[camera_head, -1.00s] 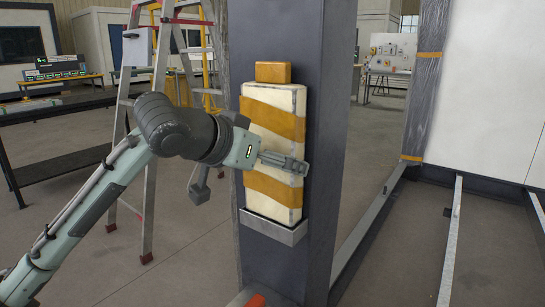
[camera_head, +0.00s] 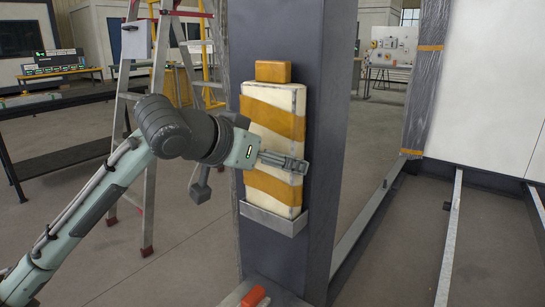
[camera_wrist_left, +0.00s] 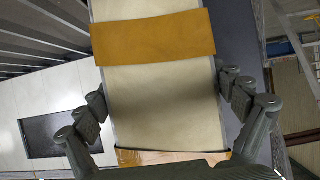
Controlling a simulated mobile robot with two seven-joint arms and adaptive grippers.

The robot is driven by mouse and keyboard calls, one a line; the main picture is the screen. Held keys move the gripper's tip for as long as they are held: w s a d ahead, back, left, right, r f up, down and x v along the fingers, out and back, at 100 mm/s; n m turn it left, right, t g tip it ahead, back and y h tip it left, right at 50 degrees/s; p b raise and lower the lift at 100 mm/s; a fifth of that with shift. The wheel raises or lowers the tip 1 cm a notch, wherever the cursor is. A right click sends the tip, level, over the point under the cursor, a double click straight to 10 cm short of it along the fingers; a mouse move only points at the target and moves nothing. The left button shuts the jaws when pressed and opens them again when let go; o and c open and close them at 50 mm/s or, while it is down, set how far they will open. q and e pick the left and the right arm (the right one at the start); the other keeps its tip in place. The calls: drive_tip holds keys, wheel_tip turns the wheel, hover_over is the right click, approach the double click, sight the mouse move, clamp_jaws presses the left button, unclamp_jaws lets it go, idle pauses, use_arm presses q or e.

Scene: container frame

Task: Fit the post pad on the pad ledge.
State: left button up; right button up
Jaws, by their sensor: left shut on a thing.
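The post pad (camera_head: 272,121), cream with orange bands, stands upright against the dark post. Its lower end is behind the front lip of the grey pad ledge (camera_head: 273,220); whether it rests on the ledge floor is hidden. My left gripper (camera_head: 283,161) is shut on the pad, with its fingers across the pad at mid-height. In the left wrist view the pad (camera_wrist_left: 163,85) lies between the fingers of my left gripper (camera_wrist_left: 165,92), one on each side. My right gripper is not in view.
An orange block (camera_head: 273,71) is on the post just above the pad. A stepladder (camera_head: 150,190) stands behind my left arm. A dark bench (camera_head: 60,140) is at the left. A red-orange piece (camera_head: 253,297) shows low by the post.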

use_arm(q)
drive_tip(key=shift+f, duration=0.7)
drive_tip(key=o, duration=0.8)
drive_tip(key=shift+o, duration=0.2)
drive_tip(key=shift+r, duration=0.1)
drive_tip(key=v, duration=1.2)
drive_tip(key=shift+s, duration=0.1)
